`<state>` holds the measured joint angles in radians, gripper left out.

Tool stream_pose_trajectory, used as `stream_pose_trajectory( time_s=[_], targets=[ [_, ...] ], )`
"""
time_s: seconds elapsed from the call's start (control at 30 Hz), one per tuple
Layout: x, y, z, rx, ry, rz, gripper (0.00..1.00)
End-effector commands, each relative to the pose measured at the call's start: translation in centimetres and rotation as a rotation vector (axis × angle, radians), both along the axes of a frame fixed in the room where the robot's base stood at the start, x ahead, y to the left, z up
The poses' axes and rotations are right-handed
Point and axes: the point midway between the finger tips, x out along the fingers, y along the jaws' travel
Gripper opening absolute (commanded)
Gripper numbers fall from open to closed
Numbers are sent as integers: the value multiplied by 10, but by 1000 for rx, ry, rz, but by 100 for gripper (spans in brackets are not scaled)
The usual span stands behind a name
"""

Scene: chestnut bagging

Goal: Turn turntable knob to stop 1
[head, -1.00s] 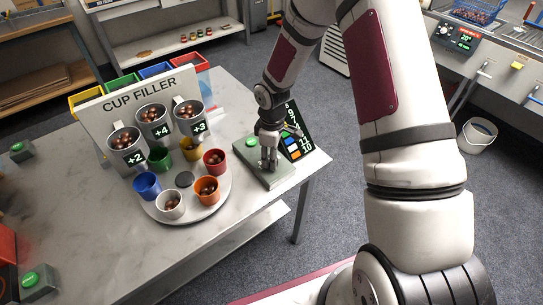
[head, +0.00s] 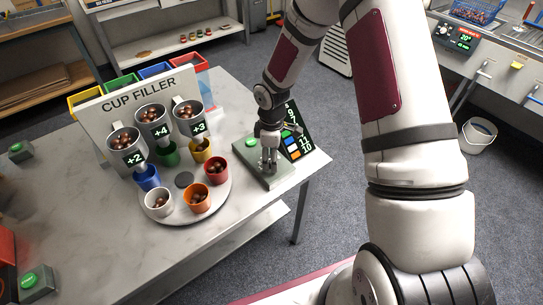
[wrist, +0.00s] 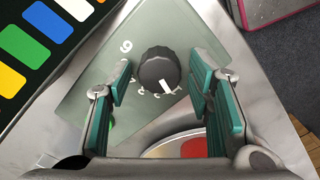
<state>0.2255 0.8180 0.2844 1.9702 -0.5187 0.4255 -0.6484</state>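The black turntable knob (wrist: 160,72) sits on a grey-green dial plate (wrist: 100,105) in the wrist view. Its white pointer aims down and slightly right in the picture, toward small numerals that are hard to read; a 6 is clear at the upper left. My gripper (wrist: 160,92) is open, with one teal-padded finger on each side of the knob and a gap on both sides. In the head view my gripper (head: 268,160) points down over the knob box (head: 278,179) and hides the knob. The round turntable (head: 184,213) carries blue, white, orange, red, yellow and green cups.
The cup filler panel (head: 98,103) with +2, +4 and +3 hoppers stands behind the turntable. A green button (head: 251,142) is on the knob box beside my gripper. A dark display with coloured bars (head: 296,142) stands close on the right. The table's front (head: 235,235) is clear.

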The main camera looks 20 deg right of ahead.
Motion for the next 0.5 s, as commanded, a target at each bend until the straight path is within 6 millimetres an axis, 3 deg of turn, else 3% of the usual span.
stream_pose_trajectory(
  time_s=[0.33, 0.5],
  targets=[
    [1, 0, 3, 0, -2, -1, 53],
    [2, 0, 23, 0, -5, 0, 53]
  ],
)
